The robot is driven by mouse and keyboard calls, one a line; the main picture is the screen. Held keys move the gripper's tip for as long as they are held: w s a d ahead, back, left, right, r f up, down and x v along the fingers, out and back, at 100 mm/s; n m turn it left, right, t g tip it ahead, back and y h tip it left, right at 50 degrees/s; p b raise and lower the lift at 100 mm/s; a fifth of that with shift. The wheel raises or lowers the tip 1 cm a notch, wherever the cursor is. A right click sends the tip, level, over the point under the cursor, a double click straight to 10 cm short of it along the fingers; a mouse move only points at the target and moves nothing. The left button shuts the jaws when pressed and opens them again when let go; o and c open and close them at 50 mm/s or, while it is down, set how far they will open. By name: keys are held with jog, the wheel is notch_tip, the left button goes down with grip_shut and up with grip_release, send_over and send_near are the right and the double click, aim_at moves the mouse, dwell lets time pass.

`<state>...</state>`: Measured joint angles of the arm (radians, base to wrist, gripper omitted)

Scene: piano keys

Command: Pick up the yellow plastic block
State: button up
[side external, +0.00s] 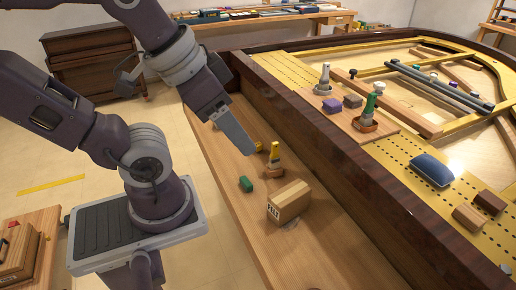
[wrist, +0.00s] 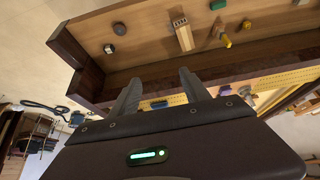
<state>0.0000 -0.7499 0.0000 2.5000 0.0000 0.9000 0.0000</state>
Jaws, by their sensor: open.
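In the side external view, a small yellow piece (side external: 259,146) shows on the wooden shelf beside my gripper's tip; it is probably the yellow block, partly hidden. Just right of it stands an upright yellow-topped tool (side external: 274,153) on a brown base. My gripper (side external: 247,150) is above the shelf, tilted downward, its tip near the yellow piece in the picture; the gap in depth is unclear. In the wrist view, my gripper (wrist: 160,88) has its two fingers apart with nothing held between them. A yellow shape (wrist: 225,41) shows there to the right; I cannot tell which yellow thing it is.
A dark wooden wall (side external: 330,145) borders the shelf on the right. Beyond it, a wooden board (side external: 345,118) holds several small things. The shelf's near end is clear.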

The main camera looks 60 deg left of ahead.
jog(key=w+a+m+g, duration=0.15)
jog(key=w+a, duration=0.25)
jog(key=w, duration=0.4)
jog(key=w+a+m, duration=0.2)
jog(key=w+a, duration=0.1)
jog(key=w, duration=0.4)
jog(key=w+a+f+m+g+y, duration=0.1)
jog(key=w+a+f+m+g, duration=0.15)
jog(key=w+a+f, duration=0.6)
jog(key=m+g+y, duration=0.3)
jog(key=m, duration=0.7)
send_over(258, 144)
jog(key=w+d, duration=0.1)
jog(key=d, duration=0.2)
notch_tip(258, 144, down, 27)
jog(key=x, duration=0.7)
jog(key=shift+a, duration=0.35)
grip_shut()
